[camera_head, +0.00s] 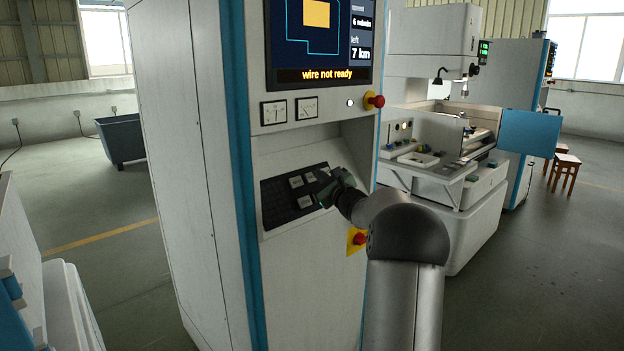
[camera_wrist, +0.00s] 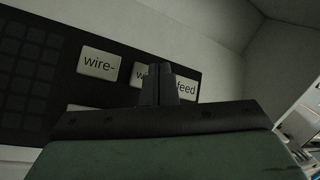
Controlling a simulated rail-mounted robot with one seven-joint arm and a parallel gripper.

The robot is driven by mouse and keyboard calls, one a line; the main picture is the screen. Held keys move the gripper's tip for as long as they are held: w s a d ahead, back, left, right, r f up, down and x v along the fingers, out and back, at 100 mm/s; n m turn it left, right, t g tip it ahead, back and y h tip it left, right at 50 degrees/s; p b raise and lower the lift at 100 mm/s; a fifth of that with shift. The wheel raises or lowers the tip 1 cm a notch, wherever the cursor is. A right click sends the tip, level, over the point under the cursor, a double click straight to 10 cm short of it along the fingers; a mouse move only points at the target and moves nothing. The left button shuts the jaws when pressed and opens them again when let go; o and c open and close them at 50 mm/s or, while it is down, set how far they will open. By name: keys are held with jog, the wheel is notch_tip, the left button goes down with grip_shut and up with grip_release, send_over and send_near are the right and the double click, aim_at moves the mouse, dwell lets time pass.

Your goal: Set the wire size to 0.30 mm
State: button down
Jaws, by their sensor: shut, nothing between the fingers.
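The machine cabinet's screen (camera_head: 318,40) shows "wire not ready", "7 km" and a yellow shape in a blue outline. Below it, a dark keypad (camera_head: 272,204) sits in a recess and carries a few pale keys. In the wrist view the "wire-" key (camera_wrist: 98,64) is in clear sight. A second key (camera_wrist: 145,72), starting with "w", is mostly behind my fingers. A key reading "feed" (camera_wrist: 187,88) shows to their right. My gripper (camera_wrist: 161,84) is shut and empty, with its fingertips in front of the "w" key. I cannot tell whether they touch it.
A red knob (camera_head: 376,100) stands out at the cabinet's right edge. A red button on a yellow plate (camera_head: 358,239) is below the keypad. Two small dials (camera_head: 274,112) sit under the screen. Another machine stands behind on the right.

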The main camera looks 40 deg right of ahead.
jog(key=shift+s+r, duration=0.15)
jog(key=shift+s, duration=0.05)
jog(key=s+r, duration=0.2)
jog(key=s, duration=0.2)
jog(key=shift+d+r, duration=0.3)
jog(key=shift+r, duration=0.1)
jog(key=shift+w, duration=0.1)
dwell(2.5)
